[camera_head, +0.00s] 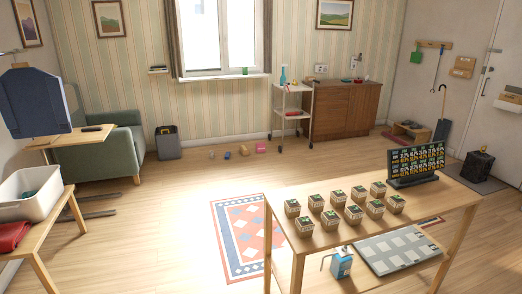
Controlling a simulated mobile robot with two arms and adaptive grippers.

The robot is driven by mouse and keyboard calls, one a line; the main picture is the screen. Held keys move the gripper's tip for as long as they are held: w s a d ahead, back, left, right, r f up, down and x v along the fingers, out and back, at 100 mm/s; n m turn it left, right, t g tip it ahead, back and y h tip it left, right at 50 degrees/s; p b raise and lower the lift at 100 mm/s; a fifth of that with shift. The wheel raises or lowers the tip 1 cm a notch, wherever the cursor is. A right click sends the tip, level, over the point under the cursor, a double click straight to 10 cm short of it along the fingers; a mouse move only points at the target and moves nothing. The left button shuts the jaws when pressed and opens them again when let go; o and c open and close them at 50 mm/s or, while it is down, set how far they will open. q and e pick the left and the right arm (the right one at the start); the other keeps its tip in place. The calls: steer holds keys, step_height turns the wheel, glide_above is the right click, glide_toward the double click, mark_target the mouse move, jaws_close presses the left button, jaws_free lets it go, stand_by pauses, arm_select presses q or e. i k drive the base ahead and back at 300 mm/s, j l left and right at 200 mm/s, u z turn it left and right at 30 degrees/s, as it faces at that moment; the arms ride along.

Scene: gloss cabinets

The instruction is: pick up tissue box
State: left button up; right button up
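I cannot make out a tissue box for certain. A small pink box-like thing (261,147) sits on the floor near the back wall, too small to identify. A blue and white container (341,264) stands low under the front wooden table, with a thin pale part at its left. Neither of my grippers shows in the head view.
The front table (440,210) carries several small plant pots (331,220) and a dark display board (416,163). A patterned rug (235,235) lies left of it. A green armchair (95,155) and white bin (30,192) are left. The middle floor is open.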

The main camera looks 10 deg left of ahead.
mark_target(260, 147)
steer(key=i+j+u, duration=0.45)
steer(key=i+j, duration=0.15)
steer(key=i+j+u, duration=0.2)
steer(key=i, duration=0.3)
steer(key=i+j+u, duration=0.15)
steer(key=i+j, duration=0.2)
steer(key=i, duration=0.2)
steer(key=i+j+u, duration=0.2)
steer(key=i, duration=0.35)
steer(key=i+z, duration=0.15)
steer(key=i, duration=0.4)
steer(key=i+z, duration=0.15)
steer(key=i, duration=0.4)
steer(key=i+j+z, duration=0.1)
steer(key=i, duration=0.4)
steer(key=i+j+z, duration=0.15)
steer(key=i, duration=0.4)
steer(key=i+l+z, duration=0.45)
steer(key=i, duration=0.85)
steer(key=i+j+z, duration=0.25)
steer(key=i+z, duration=0.25)
steer(key=i, duration=0.8)
